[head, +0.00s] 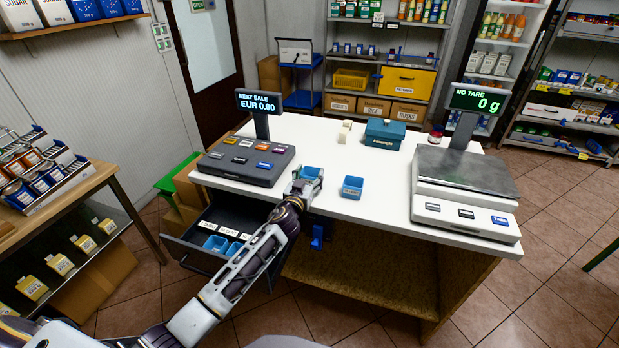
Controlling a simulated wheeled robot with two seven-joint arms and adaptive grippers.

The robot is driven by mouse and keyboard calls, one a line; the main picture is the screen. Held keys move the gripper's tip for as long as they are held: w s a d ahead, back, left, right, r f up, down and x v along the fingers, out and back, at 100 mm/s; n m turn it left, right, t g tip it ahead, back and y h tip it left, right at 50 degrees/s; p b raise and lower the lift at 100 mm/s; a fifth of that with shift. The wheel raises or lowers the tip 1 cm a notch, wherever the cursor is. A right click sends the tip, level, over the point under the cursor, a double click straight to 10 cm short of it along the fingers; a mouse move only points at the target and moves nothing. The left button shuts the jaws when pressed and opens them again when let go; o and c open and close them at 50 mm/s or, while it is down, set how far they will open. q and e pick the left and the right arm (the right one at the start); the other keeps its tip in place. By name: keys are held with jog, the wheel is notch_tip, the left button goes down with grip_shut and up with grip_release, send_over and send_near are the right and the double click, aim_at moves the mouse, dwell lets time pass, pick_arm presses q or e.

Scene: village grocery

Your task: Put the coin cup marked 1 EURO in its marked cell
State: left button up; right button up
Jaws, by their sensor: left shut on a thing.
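My left gripper (304,183) is shut on a small blue cup (312,172) at the front edge of the white counter, right of the cash register. The gripper hides part of this cup, and I cannot read any marking on it. A second blue cup (352,187) stands upright on the counter to its right; its front label is too small to read. The open cash drawer (190,257) juts out below the register at left. It holds blue cups (215,243) behind which white label cards (228,232) stand, too small to read. My right gripper is out of view.
The cash register (245,162) stands on the counter's left with a display reading EUR 0.00. A scale (465,192) fills the right end. A teal box (384,134) stands at the back. The white counter (375,215) is clear around the second cup.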

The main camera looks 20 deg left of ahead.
pick_arm(q)
jog(key=shift+f, duration=0.2)
dwell(0.4)
jog(key=o, duration=0.9)
jog(key=shift+c, duration=0.2)
jog(key=shift+r, duration=0.1)
